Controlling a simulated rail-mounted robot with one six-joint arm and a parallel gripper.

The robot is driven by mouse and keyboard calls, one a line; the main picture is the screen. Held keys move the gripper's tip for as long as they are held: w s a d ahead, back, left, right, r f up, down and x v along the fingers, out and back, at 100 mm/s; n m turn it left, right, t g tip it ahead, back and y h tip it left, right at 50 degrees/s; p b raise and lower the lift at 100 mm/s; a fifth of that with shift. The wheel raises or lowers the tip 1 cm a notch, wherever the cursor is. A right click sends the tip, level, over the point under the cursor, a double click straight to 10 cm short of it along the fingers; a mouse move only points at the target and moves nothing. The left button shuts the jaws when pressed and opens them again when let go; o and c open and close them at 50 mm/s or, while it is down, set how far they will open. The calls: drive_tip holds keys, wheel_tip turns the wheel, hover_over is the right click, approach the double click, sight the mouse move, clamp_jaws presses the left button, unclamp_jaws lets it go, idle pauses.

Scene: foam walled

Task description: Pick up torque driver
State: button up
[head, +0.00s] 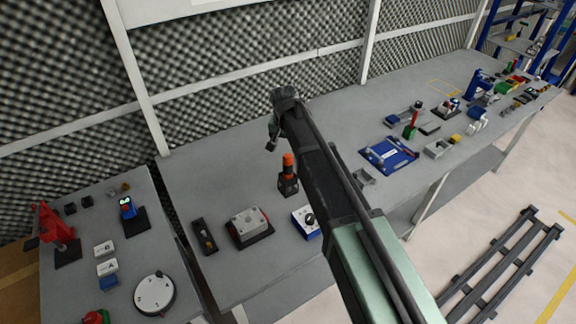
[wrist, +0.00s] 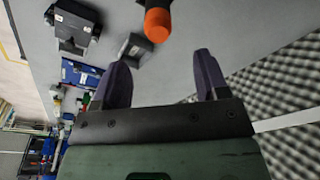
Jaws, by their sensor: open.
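The torque driver appears to be the upright tool with an orange top and dark body (head: 288,172), standing in a dark base on the grey bench. Its orange end (wrist: 157,25) shows at the top of the wrist view, just beyond the fingertips and between their lines. My gripper (wrist: 162,58) is open, with two dark fingers apart and nothing between them. In the head view the small end of my gripper (head: 271,146) shows above the bench, up and left of the driver. The driver's lower part is cut off in the wrist view.
A grey box on a dark plate (head: 248,228), a dark narrow tray (head: 204,237) and a blue-white box with a black knob (head: 305,222) stand nearby. A blue tray (head: 388,154) lies to the right. Foam wall (head: 220,65) runs behind the bench.

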sight(288, 156)
drive_tip(key=f+b, duration=0.3)
drive_tip(key=w+f+b, duration=0.1)
drive_tip(key=f+b, duration=0.5)
drive_tip(key=f, duration=0.1)
drive_tip(key=shift+w+d+f, duration=0.1)
drive_tip(key=shift+w+d, duration=0.05)
drive_tip(key=shift+r, duration=0.2)
drive_tip(key=c, duration=1.1)
drive_tip(key=shift+r+p, duration=0.15)
drive_tip(key=shift+p, duration=0.2)
wheel_tip(288, 156, up, 29)
drive_tip(key=p, duration=2.8)
drive_tip(key=shift+p, duration=0.4)
drive_tip(key=shift+f, duration=0.25)
